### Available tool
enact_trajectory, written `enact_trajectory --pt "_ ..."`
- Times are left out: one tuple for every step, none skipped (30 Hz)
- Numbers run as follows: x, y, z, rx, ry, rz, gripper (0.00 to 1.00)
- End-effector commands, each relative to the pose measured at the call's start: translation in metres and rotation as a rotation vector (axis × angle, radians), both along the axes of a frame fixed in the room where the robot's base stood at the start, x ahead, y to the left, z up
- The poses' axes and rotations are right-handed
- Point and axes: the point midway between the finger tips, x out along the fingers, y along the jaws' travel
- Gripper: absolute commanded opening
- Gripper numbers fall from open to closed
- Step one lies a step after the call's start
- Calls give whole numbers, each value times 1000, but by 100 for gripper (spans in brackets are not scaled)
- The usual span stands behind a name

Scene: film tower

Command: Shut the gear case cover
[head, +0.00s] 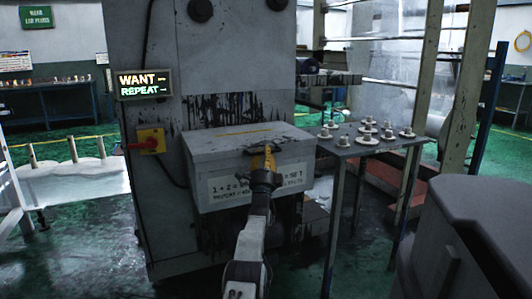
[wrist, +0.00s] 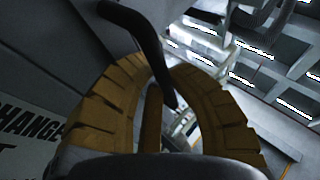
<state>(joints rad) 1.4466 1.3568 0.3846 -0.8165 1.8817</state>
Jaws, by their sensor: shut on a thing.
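The gear case (head: 240,185) is a grey box with a printed white label on its front, fixed to a tall grey machine. Its cover (head: 215,140) looks roughly flat across the top; I cannot tell whether a gap is left under it. My gripper (head: 263,157) is at the front of the case, right of the middle. In the wrist view its yellow-brown fingers (wrist: 160,85) are closed around a dark curved handle (wrist: 145,30). Part of the label shows at the wrist view's left edge.
A red-handled switch on a yellow plate (head: 150,141) and a lit sign (head: 143,84) are on the left. A grey rounded block (head: 480,220) fills the lower right.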

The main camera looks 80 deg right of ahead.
Motion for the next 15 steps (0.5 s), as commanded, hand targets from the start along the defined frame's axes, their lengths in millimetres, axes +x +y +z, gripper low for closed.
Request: enact_trajectory --pt "2 1 -1 -5 1 2 0" --pt "2 0 -1 -4 1 2 0" --pt "2 0 -2 -4 1 2 0" --pt "3 0 -2 -4 1 2 0" --pt "3 0 -3 -4 1 2 0" --pt "3 0 -4 -3 1 2 0" --pt "3 0 -4 -2 1 2 0" --pt "3 0 -5 -1 2 2 0" --pt "3 0 -5 0 2 3 0" --pt "3 -1 -6 0 1 2 0" --pt "3 -1 -6 1 2 2 0" --pt "3 -1 -6 2 2 2 0" --pt "3 -1 -7 2 2 2 0" --pt "3 -1 -7 3 2 2 0" --pt "3 -1 -8 4 2 2 0"
